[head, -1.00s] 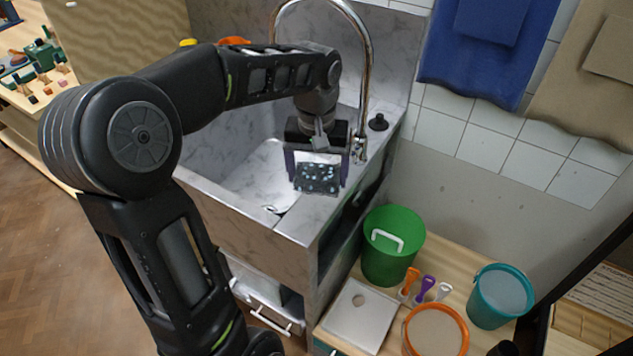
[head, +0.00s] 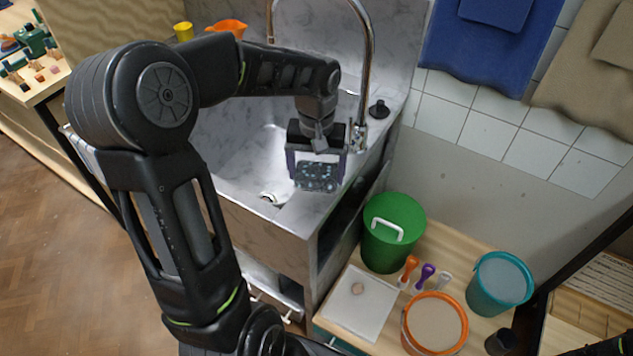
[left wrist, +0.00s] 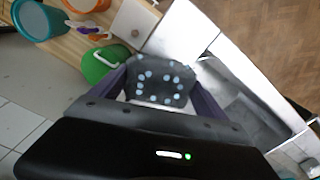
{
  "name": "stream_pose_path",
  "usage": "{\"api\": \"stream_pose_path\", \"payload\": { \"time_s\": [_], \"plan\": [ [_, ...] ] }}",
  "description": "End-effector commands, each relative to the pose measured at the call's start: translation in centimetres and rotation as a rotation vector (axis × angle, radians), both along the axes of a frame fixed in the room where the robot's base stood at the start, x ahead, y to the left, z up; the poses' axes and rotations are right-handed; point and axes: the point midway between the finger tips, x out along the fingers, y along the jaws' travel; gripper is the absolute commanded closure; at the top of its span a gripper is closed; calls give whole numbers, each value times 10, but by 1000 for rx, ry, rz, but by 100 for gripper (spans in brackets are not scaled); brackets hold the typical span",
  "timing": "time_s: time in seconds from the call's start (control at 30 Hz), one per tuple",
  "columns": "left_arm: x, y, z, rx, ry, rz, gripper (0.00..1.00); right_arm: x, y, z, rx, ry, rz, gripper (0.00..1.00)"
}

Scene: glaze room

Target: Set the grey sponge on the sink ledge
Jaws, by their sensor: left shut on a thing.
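The grey sponge (head: 317,177) is a dark block with pale blue spots. My left gripper (head: 318,170) is shut on it, with one finger at each side. In the head view the sponge is over the right front part of the sink, near the sink ledge (head: 300,212); I cannot tell whether it touches the ledge. In the left wrist view the sponge (left wrist: 160,82) sits between the two purple-grey fingers. My right gripper is not in view.
A curved metal tap (head: 368,60) and a black knob (head: 379,109) stand at the sink's back right. A green bucket (head: 392,235), teal bucket (head: 500,285), orange-rimmed bucket (head: 434,322) and pale board (head: 358,303) are on the lower bench. Towels hang at the right.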

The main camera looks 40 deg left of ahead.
Motion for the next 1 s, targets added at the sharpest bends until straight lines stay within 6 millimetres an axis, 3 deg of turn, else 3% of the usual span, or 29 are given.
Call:
{"api": "stream_pose_path", "payload": {
  "time_s": [0.37, 0.7, 1.0],
  "plan": [
    [0, 0, -8, 0, -1, 1, 47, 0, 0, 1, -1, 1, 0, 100],
    [0, 0, -44, 0, 1, 0, 47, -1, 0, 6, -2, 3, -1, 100],
    [0, 0, -46, 0, -1, 0, 47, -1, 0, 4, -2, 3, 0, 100]
  ]
}}
